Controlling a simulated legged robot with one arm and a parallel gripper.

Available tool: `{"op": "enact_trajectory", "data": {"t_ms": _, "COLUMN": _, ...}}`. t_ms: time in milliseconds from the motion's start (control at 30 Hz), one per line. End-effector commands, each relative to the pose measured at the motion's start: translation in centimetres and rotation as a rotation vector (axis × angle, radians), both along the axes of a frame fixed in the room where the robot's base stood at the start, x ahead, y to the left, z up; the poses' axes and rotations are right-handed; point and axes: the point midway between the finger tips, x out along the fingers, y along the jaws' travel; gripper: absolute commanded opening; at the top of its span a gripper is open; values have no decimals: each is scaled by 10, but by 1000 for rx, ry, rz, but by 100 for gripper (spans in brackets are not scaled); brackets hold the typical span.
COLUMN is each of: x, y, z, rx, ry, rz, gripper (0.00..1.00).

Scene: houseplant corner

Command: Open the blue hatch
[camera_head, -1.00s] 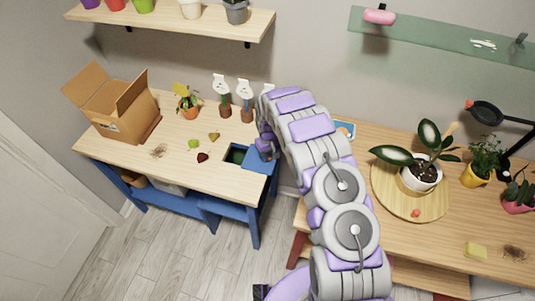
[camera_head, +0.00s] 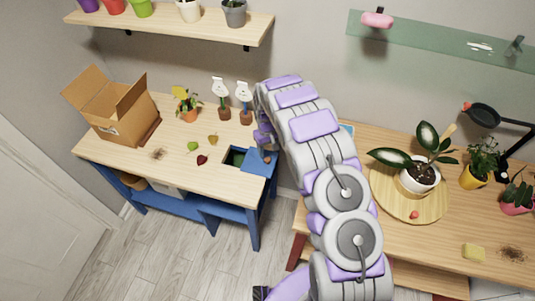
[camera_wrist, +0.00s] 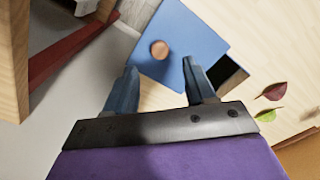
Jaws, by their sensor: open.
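The blue hatch (camera_head: 258,162) is a flat panel at the right end of the left wooden table, with a round brown knob (camera_wrist: 160,49) on it. A dark square opening (camera_head: 235,155) shows beside its left edge, so the hatch covers only part of it. In the wrist view the hatch (camera_wrist: 183,32) fills the top middle, with the dark opening (camera_wrist: 229,76) to its right. My gripper (camera_wrist: 159,67) is open and empty, with the knob ahead between its fingertips, apparently apart from it. In the head view my arm largely hides the gripper.
A cardboard box (camera_head: 112,110), potted plants (camera_head: 188,105) and loose leaves (camera_head: 201,160) are on the left table (camera_head: 110,148). The right table (camera_head: 350,210) holds a round board with a potted plant (camera_head: 418,172). A gap separates the two tables.

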Motion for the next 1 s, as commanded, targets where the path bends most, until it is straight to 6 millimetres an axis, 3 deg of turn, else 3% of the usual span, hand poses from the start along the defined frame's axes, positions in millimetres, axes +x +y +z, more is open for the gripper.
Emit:
{"op": "enact_trajectory", "data": {"t_ms": 200, "x": 2, "y": 1, "z": 53, "rx": 1, "ry": -6, "rz": 0, "gripper": 55}}
{"op": "enact_trajectory", "data": {"t_ms": 500, "x": 2, "y": 1, "z": 105, "rx": 1, "ry": -2, "rz": 0, "gripper": 55}}
{"op": "enact_trajectory", "data": {"t_ms": 1000, "x": 1, "y": 1, "z": 111, "rx": 0, "ry": 0, "rz": 0, "gripper": 55}}
